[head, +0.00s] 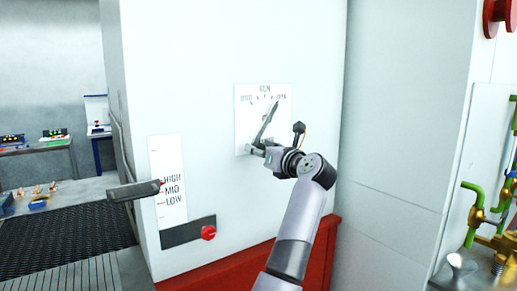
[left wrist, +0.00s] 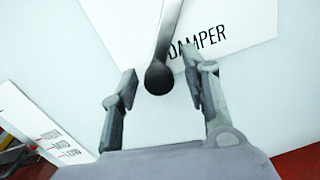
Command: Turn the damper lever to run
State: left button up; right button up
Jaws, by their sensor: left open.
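The damper lever (head: 266,125) is a slim grey bar on a white label plate (head: 243,130) on the pale wall. It slants from upper right to lower left in the head view, below the word RUN. In the left wrist view the lever (left wrist: 168,38) ends in a dark round knob (left wrist: 159,78), beside the word DAMPER. My left gripper (head: 260,150) is at the lever's lower end. Its fingers are open, one on each side of the knob (left wrist: 160,65) in the wrist view, with gaps at both sides. My right gripper is not in view.
A HIGH, MID, LOW scale (head: 172,190) with a dark handle (head: 135,190) is left of the plate. A red knob (head: 208,232) sits on a dark bar below. Green and brass pipes (head: 480,215) stand at right. A dark mesh belt (head: 65,235) is at left.

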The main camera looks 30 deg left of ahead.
pick_arm(q)
jog(key=shift+d, duration=0.1)
grip_shut()
dwell(0.4)
dwell(0.3)
